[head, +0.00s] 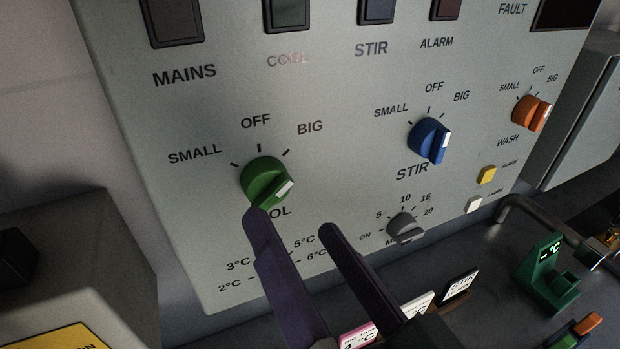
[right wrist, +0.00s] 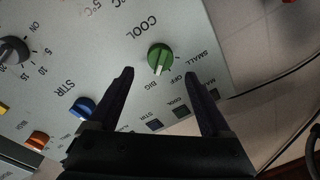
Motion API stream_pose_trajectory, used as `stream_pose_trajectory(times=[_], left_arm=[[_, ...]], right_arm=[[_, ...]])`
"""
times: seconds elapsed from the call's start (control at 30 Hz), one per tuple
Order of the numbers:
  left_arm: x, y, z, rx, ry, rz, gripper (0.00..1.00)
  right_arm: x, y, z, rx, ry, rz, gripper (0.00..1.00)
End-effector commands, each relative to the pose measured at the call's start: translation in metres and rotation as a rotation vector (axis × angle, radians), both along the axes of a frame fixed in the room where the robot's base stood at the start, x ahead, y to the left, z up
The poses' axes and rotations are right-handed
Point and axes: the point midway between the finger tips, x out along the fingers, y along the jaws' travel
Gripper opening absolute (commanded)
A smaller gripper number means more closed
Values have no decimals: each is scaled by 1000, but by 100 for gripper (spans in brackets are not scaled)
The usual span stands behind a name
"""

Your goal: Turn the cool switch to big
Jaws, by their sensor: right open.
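The cool switch (head: 262,178) is a green knob with a white-ended ridge, on the grey panel under SMALL, OFF and BIG. In the right wrist view, the green knob (right wrist: 160,55) has its white mark turned toward BIG. My right gripper (head: 293,222) is open and empty, just below and in front of the knob in the head view. One fingertip covers part of the COOL label. In the right wrist view the knob appears between and beyond my right gripper's fingertips (right wrist: 159,75), with visible room on both sides. My left gripper is not in view.
A blue STIR knob (head: 428,140), an orange WASH knob (head: 528,113) and a small grey timer knob (head: 405,228) share the panel. Small cards (head: 415,306) and a green holder (head: 550,270) stand below. A grey box (head: 90,255) is at left.

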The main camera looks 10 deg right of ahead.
Motion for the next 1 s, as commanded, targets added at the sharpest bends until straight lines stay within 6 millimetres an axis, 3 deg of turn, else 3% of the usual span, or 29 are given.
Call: stream_pose_trajectory(times=[0.1, 0.3, 0.8, 1.0], left_arm=[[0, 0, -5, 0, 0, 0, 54], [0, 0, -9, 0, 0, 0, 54], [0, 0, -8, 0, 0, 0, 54], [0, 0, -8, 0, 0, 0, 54]], right_arm=[[-22, -8, -3, -1, 1, 1, 82], [-41, -15, -3, 0, 0, 0, 82], [-42, -15, -3, -4, 3, 4, 82], [-35, -6, -14, -147, 99, 106, 82]])
